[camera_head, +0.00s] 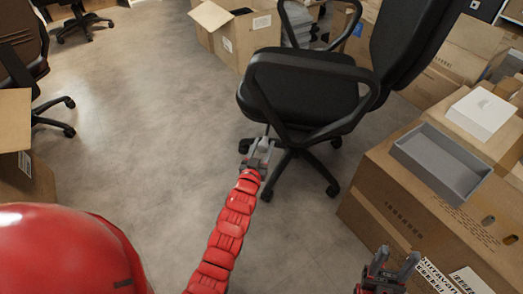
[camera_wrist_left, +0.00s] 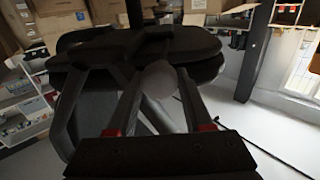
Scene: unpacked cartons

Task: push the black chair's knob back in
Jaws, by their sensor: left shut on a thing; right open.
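The black chair (camera_head: 300,92) stands right of centre in the head view, its seat and armrests toward me. My left gripper (camera_head: 261,147) is low at the chair's near side, under the seat edge. In the left wrist view a blurred grey rounded knob (camera_wrist_left: 160,82) sits between the fingers of my left gripper (camera_wrist_left: 162,90), which are shut on it under the dark chair seat. In the head view the gripper hides the knob. My right gripper (camera_head: 396,258) is open and empty at the lower right, beside a large carton.
A large carton (camera_head: 385,205) stands right of the chair, with a grey tray (camera_head: 440,160) and a white box (camera_head: 481,113) on top. An open carton (camera_head: 235,40) is behind the chair. Other chairs (camera_head: 22,60) are at left. The floor (camera_head: 140,110) between is clear.

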